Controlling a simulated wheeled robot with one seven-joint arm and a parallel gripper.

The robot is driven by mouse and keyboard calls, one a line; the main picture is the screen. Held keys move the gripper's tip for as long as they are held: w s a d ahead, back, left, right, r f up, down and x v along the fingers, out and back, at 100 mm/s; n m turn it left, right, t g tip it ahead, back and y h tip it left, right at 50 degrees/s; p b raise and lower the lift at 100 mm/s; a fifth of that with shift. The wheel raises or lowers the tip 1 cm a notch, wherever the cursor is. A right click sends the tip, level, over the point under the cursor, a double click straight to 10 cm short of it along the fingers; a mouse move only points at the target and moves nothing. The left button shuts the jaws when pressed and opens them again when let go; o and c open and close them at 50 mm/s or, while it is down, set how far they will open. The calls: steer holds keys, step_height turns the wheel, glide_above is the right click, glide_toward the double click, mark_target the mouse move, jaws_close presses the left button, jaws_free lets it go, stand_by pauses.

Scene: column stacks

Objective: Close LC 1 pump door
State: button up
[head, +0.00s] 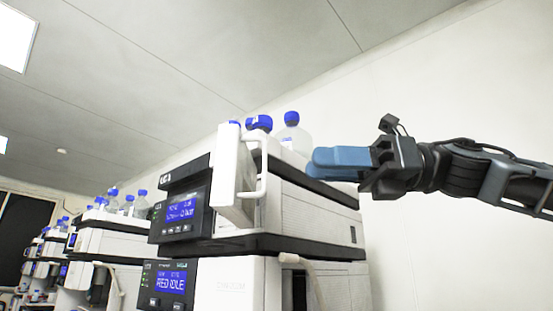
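The LC 1 pump door appears to be the white door panel (233,178) on the upper module of the nearest stack. It stands open, swung out toward me, with a white bar handle (263,170) on its right side. My gripper (322,163) has blue fingers pointing left, to the right of the door and handle and apart from them in the picture. The two fingers overlap in this view, so their opening is hidden. I see nothing held between them.
Bottles with blue caps (292,133) stand on top of the nearest stack. A lower module (240,285) with a blue display sits under the pump module. More similar stacks (105,240) stand to the left. The space above my gripper is clear.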

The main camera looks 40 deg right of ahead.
mark_target(234, 195)
steer(key=p+x, duration=0.2)
steer(key=x, duration=0.5)
steer(key=shift+a, duration=0.2)
steer(key=shift+w, duration=0.1)
steer(key=shift+c, duration=0.4)
jaws_close()
stand_by(0.7)
